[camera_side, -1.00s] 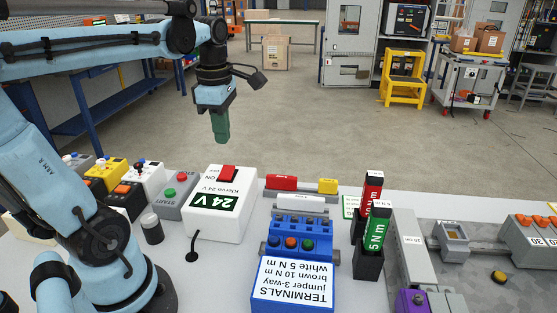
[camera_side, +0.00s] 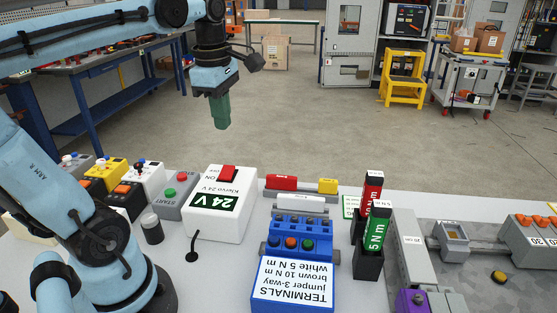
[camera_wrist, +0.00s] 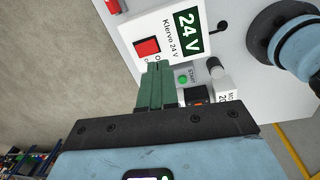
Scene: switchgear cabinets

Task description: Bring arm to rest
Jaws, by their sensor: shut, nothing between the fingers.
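My gripper (camera_side: 220,112) hangs in the air above and behind the white 24 V box, pointing down. Its green fingers are together with nothing between them, and it touches nothing. In the wrist view my gripper (camera_wrist: 156,75) shows the same shut green fingers in front of the 24 V box. The 24 V box (camera_side: 236,212) has a red switch (camera_side: 227,174) on top and stands on the white table. It also shows in the wrist view (camera_wrist: 168,25).
A grey START box (camera_side: 177,194) and several control boxes stand left. A blue terminals block (camera_side: 293,285), red and green torque tools (camera_side: 377,225) in black holders, and a grey rail fixture (camera_side: 410,245) stand right. The air around my gripper is clear.

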